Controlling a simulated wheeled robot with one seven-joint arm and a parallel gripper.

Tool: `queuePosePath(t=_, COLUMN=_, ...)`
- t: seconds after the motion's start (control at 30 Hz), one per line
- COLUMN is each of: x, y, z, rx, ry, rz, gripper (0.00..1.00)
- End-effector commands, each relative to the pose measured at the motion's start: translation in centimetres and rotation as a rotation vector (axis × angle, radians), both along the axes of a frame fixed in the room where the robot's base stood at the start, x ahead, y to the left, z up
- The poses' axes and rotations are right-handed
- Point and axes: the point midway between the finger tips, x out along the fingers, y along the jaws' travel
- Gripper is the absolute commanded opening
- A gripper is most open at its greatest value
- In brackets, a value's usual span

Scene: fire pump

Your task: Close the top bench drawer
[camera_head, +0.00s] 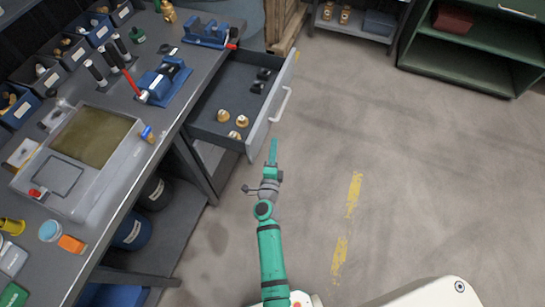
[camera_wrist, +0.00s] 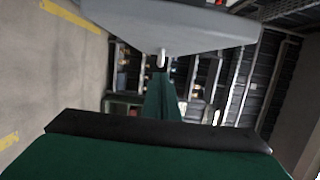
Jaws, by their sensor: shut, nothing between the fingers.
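The top bench drawer (camera_head: 228,128) is pulled well out from the workbench in the head view. Its light grey front panel (camera_head: 268,112) faces right and carries a pale bar handle (camera_head: 281,106). Brass fittings and dark parts lie inside the drawer. My green gripper (camera_head: 272,150) is shut and empty, just below the near end of the front panel and short of the handle. In the wrist view the drawer front (camera_wrist: 170,25) spans the top, with a pale piece, likely the handle, above my closed fingers (camera_wrist: 162,95). I cannot tell whether they touch the drawer.
The workbench (camera_head: 185,115) on the left holds a vise (camera_head: 162,80), bins and a grey panel box. Dark drums (camera_head: 133,230) stand on its lower shelf. A green shelf unit (camera_head: 470,60) stands at the top right. The concrete floor right of the drawer is clear.

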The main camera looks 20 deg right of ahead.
Motion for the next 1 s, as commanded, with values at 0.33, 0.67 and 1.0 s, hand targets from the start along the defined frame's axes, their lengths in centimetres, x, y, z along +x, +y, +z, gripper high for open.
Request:
queuePosePath(t=0.33, x=2.9, y=2.4, z=0.0, rx=0.001, ry=0.000, rz=0.000, gripper=0.00)
queuePosePath(t=0.67, x=3.2, y=2.8, z=0.0, rx=0.000, ry=0.000, rz=0.000, gripper=0.00)
queuePosePath(t=1.0, x=3.6, y=2.7, z=0.0, rx=0.001, ry=0.000, rz=-0.013, gripper=0.00)
